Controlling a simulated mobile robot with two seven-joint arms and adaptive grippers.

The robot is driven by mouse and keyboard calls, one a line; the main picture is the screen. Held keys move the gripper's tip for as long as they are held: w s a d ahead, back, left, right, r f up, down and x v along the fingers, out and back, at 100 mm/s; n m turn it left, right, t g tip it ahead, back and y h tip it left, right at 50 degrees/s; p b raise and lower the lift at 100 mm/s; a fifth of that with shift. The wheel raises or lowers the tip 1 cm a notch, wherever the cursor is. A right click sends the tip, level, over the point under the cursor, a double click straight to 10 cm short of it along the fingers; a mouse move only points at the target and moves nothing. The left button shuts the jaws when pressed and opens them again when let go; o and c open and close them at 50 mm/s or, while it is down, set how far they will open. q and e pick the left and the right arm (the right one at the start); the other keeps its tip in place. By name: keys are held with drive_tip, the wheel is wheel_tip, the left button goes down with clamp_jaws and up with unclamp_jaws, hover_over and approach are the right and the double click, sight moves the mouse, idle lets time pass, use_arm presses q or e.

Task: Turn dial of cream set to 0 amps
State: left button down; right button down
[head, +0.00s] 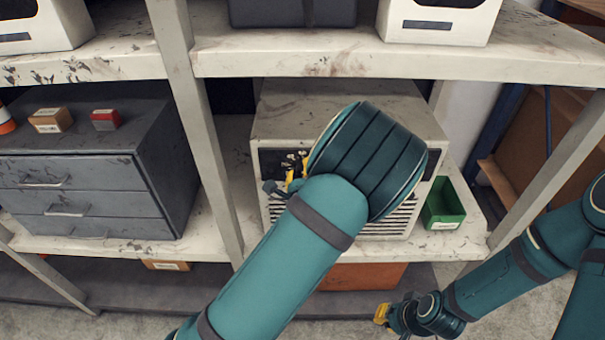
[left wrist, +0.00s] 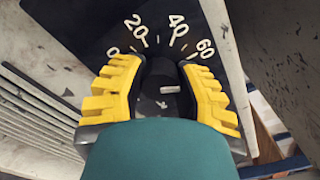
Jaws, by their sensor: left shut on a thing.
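The cream set (head: 285,112) stands on the middle shelf, with a dark front panel and slatted vents. My left forearm and wrist cover much of its front. My left gripper (head: 291,178) is at the panel's left part. In the left wrist view my left gripper (left wrist: 160,90) has its yellow fingers shut on the black dial (left wrist: 158,72), one on each side. The scale (left wrist: 160,30) above it reads 0, 20, 40, 60 from left to right. I cannot tell where the dial points. My right gripper (head: 382,314) is low, away from the set; its opening is unclear.
A green bin (head: 443,205) stands right of the set. A grey drawer cabinet (head: 85,165) is at left, with a brown box (head: 51,120) and a red box (head: 105,119) on top. A shelf post (head: 200,130) stands between cabinet and set.

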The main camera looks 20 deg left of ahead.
use_arm(q)
drive_tip(key=n+b, duration=0.2)
drive_tip(key=n, duration=0.2)
drive_tip(key=shift+a+n, duration=0.1)
drive_tip(key=shift+n, duration=0.3)
drive_tip(key=n+b, duration=0.2)
drive_tip(key=n, duration=0.2)
drive_tip(key=shift+n, duration=0.3)
drive_tip(key=n+b, duration=0.3)
drive_tip(key=n, duration=0.2)
drive_tip(key=shift+b, duration=0.4)
drive_tip(key=n+b, duration=0.3)
drive_tip(key=n, duration=0.2)
drive_tip(key=shift+f, duration=0.15)
drive_tip(key=n+b, duration=0.5)
drive_tip(key=n, duration=0.1)
drive_tip(key=shift+b, duration=0.3)
drive_tip(key=shift+n+b, duration=0.3)
drive_tip(key=shift+n, duration=1.6)
use_arm(e)
wheel_tip(320, 180, down, 18)
drive_tip(key=shift+s+a+f, duration=0.15)
drive_tip(key=shift+s+a, duration=0.1)
drive_tip(key=shift+s, duration=0.2)
